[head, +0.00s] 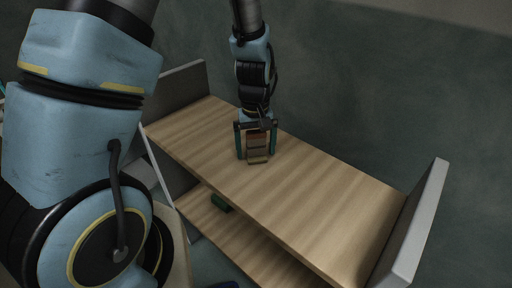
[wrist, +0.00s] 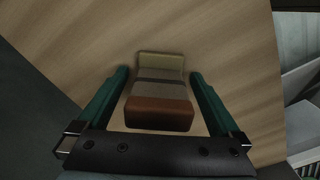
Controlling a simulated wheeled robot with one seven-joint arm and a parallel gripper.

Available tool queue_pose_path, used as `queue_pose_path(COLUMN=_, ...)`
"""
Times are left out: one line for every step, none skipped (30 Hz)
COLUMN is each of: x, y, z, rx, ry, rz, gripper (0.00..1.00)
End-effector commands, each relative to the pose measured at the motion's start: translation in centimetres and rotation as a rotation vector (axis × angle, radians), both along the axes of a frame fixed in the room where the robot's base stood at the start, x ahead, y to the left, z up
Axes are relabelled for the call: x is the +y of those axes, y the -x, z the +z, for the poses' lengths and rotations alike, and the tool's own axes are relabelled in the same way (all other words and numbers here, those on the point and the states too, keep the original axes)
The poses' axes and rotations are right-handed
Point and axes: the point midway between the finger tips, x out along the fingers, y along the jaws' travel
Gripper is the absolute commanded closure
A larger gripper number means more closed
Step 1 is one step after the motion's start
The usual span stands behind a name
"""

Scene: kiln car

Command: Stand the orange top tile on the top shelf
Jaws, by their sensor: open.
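A banded block (head: 257,148) is on the wooden top shelf (head: 310,195), between the fingers of my gripper (head: 256,157). In the wrist view its near band is orange-brown (wrist: 160,113), its middle band grey (wrist: 160,90) and its far band olive (wrist: 161,62). I cannot tell whether these bands are separate tiles. My gripper is open, with one teal finger on each side of the block and a gap showing at both sides in the wrist view. The block's underside is hidden.
Grey end walls stand at the shelf's left (head: 185,88) and right (head: 415,225). The top shelf is clear to the right of my gripper. My own arm hides the left of the head view.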

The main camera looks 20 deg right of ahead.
Motion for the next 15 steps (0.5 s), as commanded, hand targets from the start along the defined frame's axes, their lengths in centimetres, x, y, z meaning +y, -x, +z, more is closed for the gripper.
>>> queue_pose_path(x=0.01, y=0.01, z=-0.01, rx=0.000, ry=0.000, rz=0.000, gripper=0.00)
queue_pose_path(x=0.01, y=0.01, z=-0.01, rx=0.000, ry=0.000, rz=0.000, gripper=0.00)
queue_pose_path(x=0.00, y=0.01, z=-0.01, rx=0.000, ry=0.000, rz=0.000, gripper=0.00)
queue_pose_path(x=0.00, y=0.01, z=-0.01, rx=0.000, ry=0.000, rz=0.000, gripper=0.00)
queue_pose_path(x=0.00, y=0.01, z=-0.01, rx=0.000, ry=0.000, rz=0.000, gripper=0.00)
queue_pose_path(x=0.00, y=0.01, z=0.00, rx=0.000, ry=0.000, rz=0.000, gripper=0.00)
queue_pose_path(x=0.00, y=0.01, z=0.00, rx=0.000, ry=0.000, rz=0.000, gripper=0.00)
queue_pose_path(x=0.00, y=0.01, z=0.00, rx=0.000, ry=0.000, rz=0.000, gripper=0.00)
queue_pose_path(x=0.00, y=0.00, z=0.03, rx=0.000, ry=0.000, rz=0.000, gripper=0.00)
queue_pose_path(x=0.00, y=0.00, z=0.06, rx=0.000, ry=0.000, rz=0.000, gripper=0.00)
queue_pose_path(x=0.00, y=0.00, z=0.12, rx=0.000, ry=0.000, rz=0.000, gripper=0.00)
queue_pose_path(x=0.00, y=0.00, z=0.21, rx=0.000, ry=0.000, rz=0.000, gripper=0.00)
queue_pose_path(x=0.00, y=-0.01, z=0.31, rx=0.000, ry=0.000, rz=0.000, gripper=0.00)
queue_pose_path(x=0.00, y=-0.01, z=0.41, rx=0.000, ry=0.000, rz=0.000, gripper=0.00)
queue_pose_path(x=0.01, y=-0.01, z=0.57, rx=0.000, ry=0.000, rz=0.000, gripper=0.00)
